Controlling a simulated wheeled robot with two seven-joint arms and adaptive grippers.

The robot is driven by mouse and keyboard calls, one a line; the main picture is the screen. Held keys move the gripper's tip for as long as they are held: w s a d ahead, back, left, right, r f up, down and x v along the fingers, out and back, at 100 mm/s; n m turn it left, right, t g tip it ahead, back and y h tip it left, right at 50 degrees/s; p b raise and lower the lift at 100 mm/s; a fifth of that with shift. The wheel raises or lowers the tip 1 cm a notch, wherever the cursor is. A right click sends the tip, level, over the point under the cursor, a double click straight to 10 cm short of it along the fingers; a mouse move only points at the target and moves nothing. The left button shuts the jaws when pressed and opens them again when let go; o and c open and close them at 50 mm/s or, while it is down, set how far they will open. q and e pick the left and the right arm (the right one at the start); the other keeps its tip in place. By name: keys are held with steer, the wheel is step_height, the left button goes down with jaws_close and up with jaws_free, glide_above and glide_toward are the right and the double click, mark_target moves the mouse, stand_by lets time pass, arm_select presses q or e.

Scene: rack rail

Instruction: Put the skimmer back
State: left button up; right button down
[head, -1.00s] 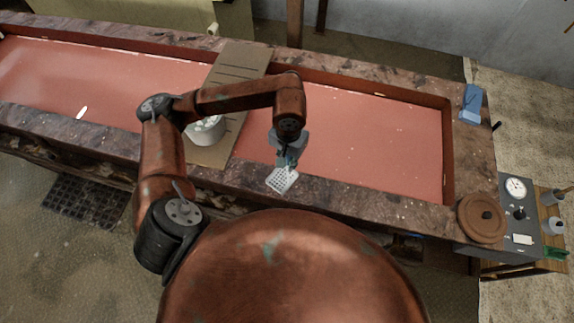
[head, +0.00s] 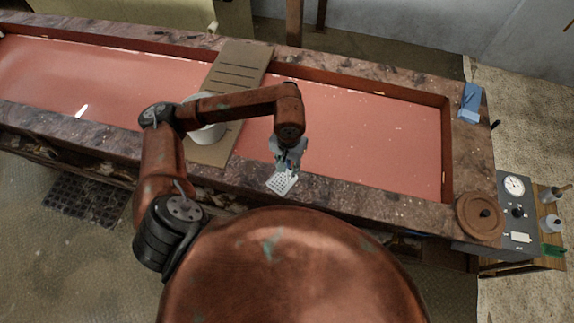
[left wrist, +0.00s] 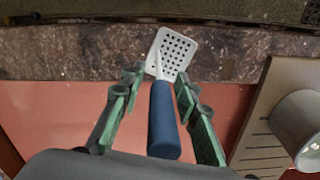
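The skimmer has a white perforated head (head: 281,182) and a blue handle (left wrist: 163,120). In the head view its head shows over the front stone rim, just below my left gripper (head: 287,165), which hides most of the handle. In the left wrist view the handle lies between the two green fingers of my left gripper (left wrist: 157,88). The fingers stand apart, with a gap visible on the left side of the handle; contact on the right side is unclear. My right gripper is not in view.
A long pink-filled trough (head: 370,140) has a stone rim. A slotted brown board (head: 240,68) crosses it, bearing a white pot (head: 207,133) partly behind my left arm. A round brown lid (head: 480,215), a blue object (head: 470,103) and a gauge panel (head: 515,210) are at the right.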

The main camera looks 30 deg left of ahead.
arm_select(q)
steer(key=shift+o, duration=0.2)
steer(key=shift+r, duration=0.1)
steer(key=shift+r+p, duration=0.15)
steer(key=shift+p, duration=0.25)
step_height(320, 180, up, 11)
steer(key=b, duration=0.3)
steer(key=shift+d+f, duration=0.15)
steer(key=shift+f, duration=0.05)
steer(key=shift+r, duration=0.65)
steer(key=shift+s, duration=0.1)
